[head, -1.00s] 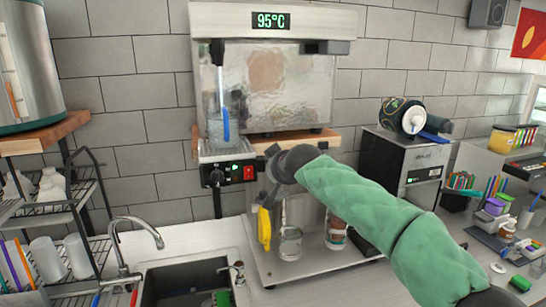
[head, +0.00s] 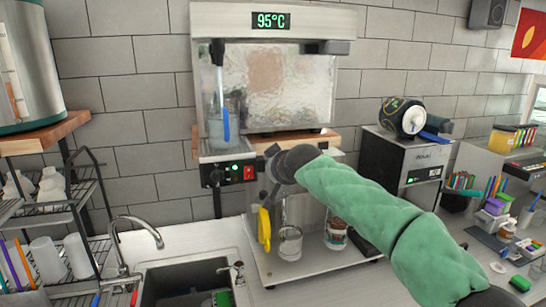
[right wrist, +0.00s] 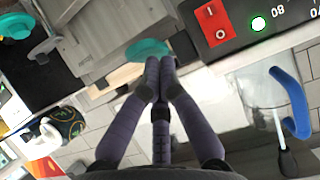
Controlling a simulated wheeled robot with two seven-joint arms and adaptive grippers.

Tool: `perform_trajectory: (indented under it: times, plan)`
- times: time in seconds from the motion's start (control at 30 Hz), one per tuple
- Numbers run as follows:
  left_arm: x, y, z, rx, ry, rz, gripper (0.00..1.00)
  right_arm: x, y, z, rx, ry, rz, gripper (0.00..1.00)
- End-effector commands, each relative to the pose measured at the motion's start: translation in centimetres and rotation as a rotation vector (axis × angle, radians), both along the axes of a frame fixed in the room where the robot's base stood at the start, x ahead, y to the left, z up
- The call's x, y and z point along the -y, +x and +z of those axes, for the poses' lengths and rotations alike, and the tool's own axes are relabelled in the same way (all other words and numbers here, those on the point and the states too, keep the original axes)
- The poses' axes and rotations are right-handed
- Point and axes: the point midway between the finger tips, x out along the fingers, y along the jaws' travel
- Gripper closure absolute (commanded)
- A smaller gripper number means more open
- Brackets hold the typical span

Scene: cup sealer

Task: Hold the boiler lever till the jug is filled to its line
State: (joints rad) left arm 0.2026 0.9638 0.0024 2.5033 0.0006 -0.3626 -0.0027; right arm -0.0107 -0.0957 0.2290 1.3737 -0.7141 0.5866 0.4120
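The boiler (head: 270,20) reads 95°C. A black lever or tap piece (head: 217,52) hangs at its upper left; a dark piece also shows in the right wrist view (right wrist: 288,160). Below it a clear jug (head: 214,125) with a blue handle stands on the small left ledge; it also shows in the right wrist view (right wrist: 262,92). I cannot make out its water level or line. My right gripper (head: 272,165) is beside the red switch, below and right of the jug, apart from the lever. In the right wrist view its fingertips (right wrist: 160,68) meet, with nothing visible held. My left gripper is out of view.
A red switch (head: 249,173) and green light sit on the panel beside my right gripper. The sink (head: 185,283) and tap are at front left. A cup sealer (head: 405,165) stands right.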

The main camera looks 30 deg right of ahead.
Motion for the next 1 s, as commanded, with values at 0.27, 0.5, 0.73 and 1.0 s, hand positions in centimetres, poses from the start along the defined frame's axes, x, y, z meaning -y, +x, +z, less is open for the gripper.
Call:
perform_trajectory:
  times: [0.27,0.5,0.73,1.0]
  plan:
    - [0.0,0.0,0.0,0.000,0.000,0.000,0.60,0.0,0.0,-0.2,-0.003,0.000,0.000,1.00]
    - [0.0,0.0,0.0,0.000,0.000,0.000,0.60,0.0,0.0,-0.2,-0.003,0.000,0.000,1.00]
    - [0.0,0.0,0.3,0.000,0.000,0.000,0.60,0.0,0.0,0.2,-0.003,0.000,0.000,1.00]
    - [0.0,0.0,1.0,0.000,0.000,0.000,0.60,0.0,0.0,1.4,-0.002,0.000,0.000,1.00]
